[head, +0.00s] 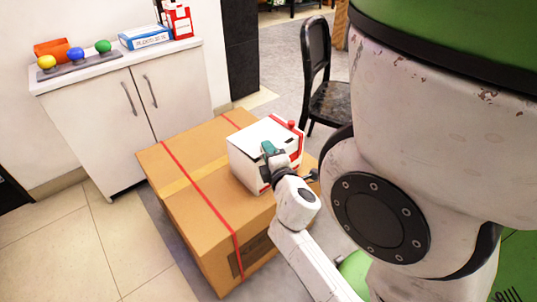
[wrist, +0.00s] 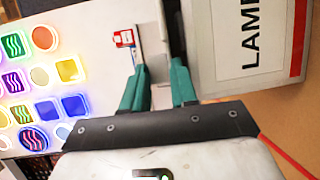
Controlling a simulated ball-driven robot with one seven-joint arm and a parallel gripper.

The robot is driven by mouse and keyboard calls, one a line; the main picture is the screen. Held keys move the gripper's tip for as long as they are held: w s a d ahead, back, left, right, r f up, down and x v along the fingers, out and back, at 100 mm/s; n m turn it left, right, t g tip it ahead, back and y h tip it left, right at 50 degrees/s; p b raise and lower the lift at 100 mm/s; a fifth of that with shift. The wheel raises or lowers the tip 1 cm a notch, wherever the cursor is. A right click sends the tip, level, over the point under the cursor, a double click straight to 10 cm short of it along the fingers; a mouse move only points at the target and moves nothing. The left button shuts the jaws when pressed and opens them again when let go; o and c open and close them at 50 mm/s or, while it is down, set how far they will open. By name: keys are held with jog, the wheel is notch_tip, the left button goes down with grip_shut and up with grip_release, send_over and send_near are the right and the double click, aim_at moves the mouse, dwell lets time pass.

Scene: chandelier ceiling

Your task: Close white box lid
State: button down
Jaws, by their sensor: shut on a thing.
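The white box (head: 250,168) sits on a large cardboard box, with its white top panel facing up and red trim on its right side. My gripper (head: 268,148) is at the top of the white box, near its front edge. In the wrist view, my gripper's teal fingers (wrist: 159,68) straddle a thin white panel, which looks like the white box lid (wrist: 150,25), and are shut on it. To the right of a dark gap is a panel with a LAMP label (wrist: 250,35). How far the lid stands open is hard to tell; my gripper hides part of it.
The cardboard box (head: 180,195) has red straps and yellow tape. A cabinet (head: 140,110) behind left bears coloured balls and boxes. A black chair (head: 318,75) stands behind right. Glowing coloured icons (wrist: 40,90) fill the wrist view's left. Tiled floor is clear at left.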

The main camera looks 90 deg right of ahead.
jog(key=c, duration=0.9)
grip_release()
jog(key=shift+r, duration=0.1)
